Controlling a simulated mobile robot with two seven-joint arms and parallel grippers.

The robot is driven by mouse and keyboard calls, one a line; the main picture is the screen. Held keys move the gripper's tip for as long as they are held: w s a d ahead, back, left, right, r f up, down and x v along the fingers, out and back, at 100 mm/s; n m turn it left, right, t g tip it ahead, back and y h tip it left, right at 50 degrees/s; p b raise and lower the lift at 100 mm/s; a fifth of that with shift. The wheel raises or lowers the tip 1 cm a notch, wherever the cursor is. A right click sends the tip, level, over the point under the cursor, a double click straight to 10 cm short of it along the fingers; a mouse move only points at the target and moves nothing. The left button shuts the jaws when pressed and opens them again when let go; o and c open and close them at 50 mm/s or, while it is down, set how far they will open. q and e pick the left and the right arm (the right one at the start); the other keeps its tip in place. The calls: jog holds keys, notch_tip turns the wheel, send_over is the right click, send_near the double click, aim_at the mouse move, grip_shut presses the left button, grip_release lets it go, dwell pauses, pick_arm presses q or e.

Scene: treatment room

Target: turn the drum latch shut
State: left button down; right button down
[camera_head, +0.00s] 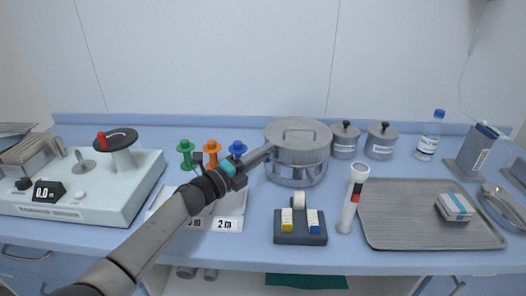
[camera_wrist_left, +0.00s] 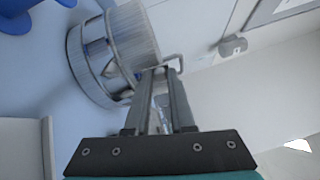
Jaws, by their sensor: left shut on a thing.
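The steel drum (camera_head: 299,157) stands upright at the middle of the counter, with a lid and a flat loop handle (camera_head: 299,134) on top. It also shows tilted in the left wrist view (camera_wrist_left: 132,42). My left gripper (camera_head: 264,154) reaches in from the left to the drum's side near the lid edge. Its two fingers (camera_wrist_left: 158,76) are close together at the drum in the left wrist view, shut on the drum latch. The latch itself is mostly hidden by the fingers, so its angle cannot be told. My right gripper is not in view.
Two small lidded canisters (camera_head: 345,141) stand right of the drum. A white torch-like cylinder (camera_head: 352,200) and a dark block holder (camera_head: 300,238) are in front. A metal tray (camera_head: 405,228) lies right. Coloured pegs (camera_head: 211,150) and a device (camera_head: 85,190) are left.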

pick_arm(q)
jog(key=shift+a+n, duration=0.1)
jog(key=shift+n, duration=0.5)
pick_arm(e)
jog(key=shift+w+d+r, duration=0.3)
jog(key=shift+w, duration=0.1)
pick_arm(q)
jog(key=shift+w, duration=0.1)
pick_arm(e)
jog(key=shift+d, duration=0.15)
pick_arm(q)
jog(key=c, duration=0.8)
grip_release()
jog(key=shift+o, duration=0.2)
jog(key=shift+a, duration=0.1)
jog(key=p+v, duration=0.2)
jog(key=v, duration=1.3)
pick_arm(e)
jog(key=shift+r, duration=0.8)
pick_arm(q)
jog(key=shift+f, duration=0.1)
